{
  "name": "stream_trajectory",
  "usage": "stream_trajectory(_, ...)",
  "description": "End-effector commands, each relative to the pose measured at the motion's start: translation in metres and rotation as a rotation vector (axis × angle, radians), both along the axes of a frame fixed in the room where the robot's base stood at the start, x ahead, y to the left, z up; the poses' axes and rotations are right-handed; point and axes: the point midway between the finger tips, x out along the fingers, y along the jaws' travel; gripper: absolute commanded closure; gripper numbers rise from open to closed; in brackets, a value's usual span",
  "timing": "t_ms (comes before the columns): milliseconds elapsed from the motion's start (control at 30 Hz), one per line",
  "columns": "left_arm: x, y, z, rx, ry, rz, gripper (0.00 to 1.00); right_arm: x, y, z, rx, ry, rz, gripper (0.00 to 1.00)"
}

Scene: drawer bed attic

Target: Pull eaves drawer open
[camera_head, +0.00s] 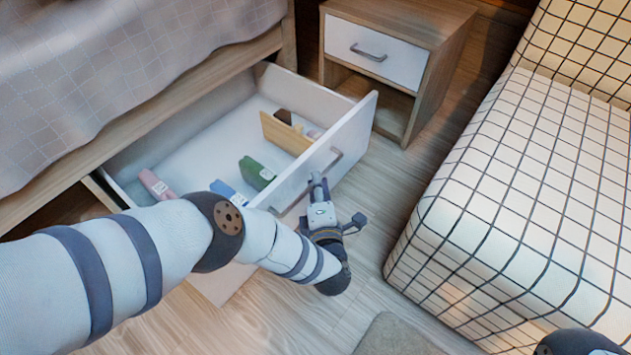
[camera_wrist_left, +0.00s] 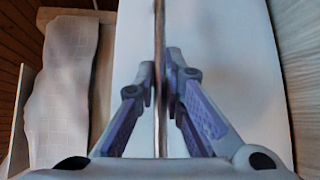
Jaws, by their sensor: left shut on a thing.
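The eaves drawer (camera_head: 352,122) under the bed is pulled well out, and its inside is visible. Its white front carries a grey bar handle (camera_head: 335,158). My left gripper (camera_head: 318,183) is at the drawer front, shut on the handle. In the left wrist view, the fingers (camera_wrist_left: 164,82) close from both sides on a thin upright bar, with the pale drawer front behind it. The fingers partly hide the grip. My right gripper is not in view.
Inside the drawer are a pink item (camera_head: 156,184), a blue item (camera_head: 229,192), a green item (camera_head: 257,173) and a wooden divider (camera_head: 285,133). A nightstand (camera_head: 388,50) stands behind the drawer. A checkered sofa (camera_head: 530,170) is at the right. Wooden floor lies between.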

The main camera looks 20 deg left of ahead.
Motion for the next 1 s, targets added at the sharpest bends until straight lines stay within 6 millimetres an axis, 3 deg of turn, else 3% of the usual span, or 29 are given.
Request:
stream_trajectory(267,-0.001,-0.001,0.0,0.0,0.001,0.001,1.0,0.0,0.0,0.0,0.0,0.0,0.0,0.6)
stream_trajectory(300,-0.001,-0.001,0.0,0.0,0.001,0.001,0.88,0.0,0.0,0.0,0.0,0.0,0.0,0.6)
stream_trajectory(400,-0.001,0.0,0.0,0.0,0.001,0.001,0.7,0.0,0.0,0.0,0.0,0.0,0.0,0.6)
stream_trajectory(700,-0.002,-0.001,0.0,0.0,0.001,0.0,0.7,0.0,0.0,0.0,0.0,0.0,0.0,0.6)
stream_trajectory(833,-0.022,-0.011,0.002,-0.002,0.005,-0.003,0.7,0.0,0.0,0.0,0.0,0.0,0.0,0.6)
stream_trajectory(1000,-0.066,-0.031,0.009,-0.002,0.005,-0.003,0.7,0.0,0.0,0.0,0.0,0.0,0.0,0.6)
